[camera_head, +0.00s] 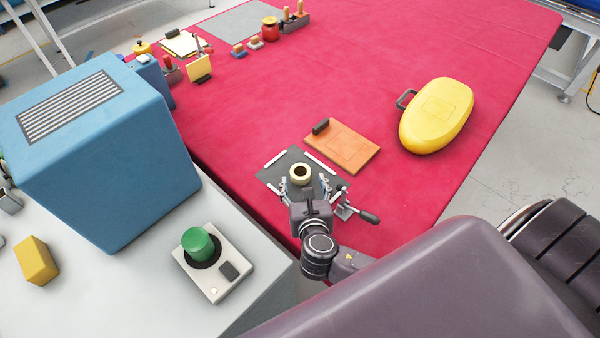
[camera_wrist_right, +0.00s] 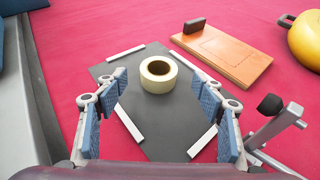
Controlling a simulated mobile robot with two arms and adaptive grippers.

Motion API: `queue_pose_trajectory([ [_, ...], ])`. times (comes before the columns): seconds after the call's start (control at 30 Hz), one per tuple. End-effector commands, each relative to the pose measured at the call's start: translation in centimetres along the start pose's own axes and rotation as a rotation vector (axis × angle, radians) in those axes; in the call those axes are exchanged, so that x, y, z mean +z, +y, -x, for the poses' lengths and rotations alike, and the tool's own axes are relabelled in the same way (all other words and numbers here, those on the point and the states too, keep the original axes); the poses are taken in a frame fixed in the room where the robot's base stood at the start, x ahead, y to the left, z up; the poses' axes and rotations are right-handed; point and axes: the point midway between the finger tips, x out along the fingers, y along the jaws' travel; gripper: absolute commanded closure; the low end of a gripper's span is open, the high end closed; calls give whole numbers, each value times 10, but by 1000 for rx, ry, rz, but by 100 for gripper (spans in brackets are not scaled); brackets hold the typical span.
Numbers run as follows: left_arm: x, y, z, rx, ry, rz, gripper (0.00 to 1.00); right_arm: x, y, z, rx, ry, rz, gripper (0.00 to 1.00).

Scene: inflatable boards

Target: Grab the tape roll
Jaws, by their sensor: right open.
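The tape roll (camera_head: 300,174) is cream-coloured and lies flat on a dark grey mat (camera_head: 273,176) with white strips near its edges, on the red table. In the right wrist view the tape roll (camera_wrist_right: 158,74) is ahead of the fingers, slightly left of centre, with its dark hole facing up. My right gripper (camera_head: 311,187) is open with its blue-padded fingers spread over the mat. In the right wrist view the gripper (camera_wrist_right: 160,112) has nothing between its fingers, and the roll sits just beyond the tips. My left gripper is not in view.
A lever clamp with a black knob (camera_head: 368,216) stands close to the right of my right gripper. An orange board (camera_head: 343,147) lies behind the mat. A yellow inflated piece (camera_head: 437,115) is further right. A blue box (camera_head: 110,150) stands left. The red table's middle is clear.

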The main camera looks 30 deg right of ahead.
Motion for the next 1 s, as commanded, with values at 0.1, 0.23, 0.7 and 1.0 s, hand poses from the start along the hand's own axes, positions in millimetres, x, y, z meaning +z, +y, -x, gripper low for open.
queue_pose_trajectory([
  [0.1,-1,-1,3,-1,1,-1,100,1,0,-13,-2,1,-1,37],
  [0.23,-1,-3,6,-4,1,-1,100,1,0,-24,-2,2,-1,37],
  [0.7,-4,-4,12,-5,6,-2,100,-1,2,-68,-1,2,-3,37],
  [1.0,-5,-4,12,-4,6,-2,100,-1,2,-68,-1,2,-3,51],
])
